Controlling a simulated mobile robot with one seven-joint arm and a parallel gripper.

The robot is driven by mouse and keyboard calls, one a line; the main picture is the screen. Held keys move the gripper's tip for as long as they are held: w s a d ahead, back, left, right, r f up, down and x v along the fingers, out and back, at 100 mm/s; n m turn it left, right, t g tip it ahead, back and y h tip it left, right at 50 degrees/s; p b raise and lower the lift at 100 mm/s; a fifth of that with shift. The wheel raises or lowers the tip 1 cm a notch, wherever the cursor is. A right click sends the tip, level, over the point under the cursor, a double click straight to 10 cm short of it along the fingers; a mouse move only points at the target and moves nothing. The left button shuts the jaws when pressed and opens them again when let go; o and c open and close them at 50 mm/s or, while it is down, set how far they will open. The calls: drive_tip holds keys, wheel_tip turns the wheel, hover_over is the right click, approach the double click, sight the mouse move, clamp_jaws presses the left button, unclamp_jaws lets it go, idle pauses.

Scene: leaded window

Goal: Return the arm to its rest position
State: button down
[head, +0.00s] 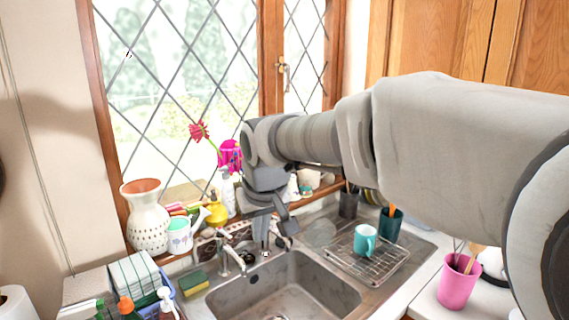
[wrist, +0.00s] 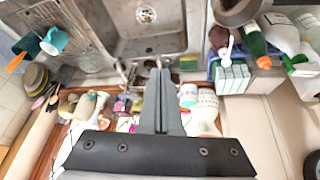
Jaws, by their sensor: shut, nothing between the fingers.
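My gripper (head: 266,246) hangs from my grey arm (head: 440,140), which reaches in from the right across the head view. It points down in front of the window, above the back edge of the sink near the faucet. In the wrist view its two fingers (wrist: 160,76) lie together, with nothing between them. The exact gap between the fingertips and the things on the sill behind is hard to tell.
Below are the sink basin (head: 283,291), the faucet (head: 232,258) and a rack (head: 368,262) with a teal mug (head: 365,240). A white vase (head: 146,215) and several small things crowd the sill. A pink cup (head: 459,282) stands at right. Wooden cabinets (head: 440,40) are behind my arm.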

drive_tip(key=s+d+f+m, duration=0.1)
drive_tip(key=s+d+m, duration=0.1)
drive_tip(key=s+d, duration=0.7)
drive_tip(key=s+d+f+m+h, duration=0.1)
drive_tip(key=s+d+f+m, duration=0.1)
drive_tip(key=s+d, duration=0.7)
drive_tip(key=s, duration=0.3)
drive_tip(key=shift+s+d+f+m+t, duration=0.2)
drive_tip(key=shift+d+f+m+t, duration=0.1)
drive_tip(key=shift+d+m+t, duration=0.1)
drive_tip(key=shift+a, duration=0.1)
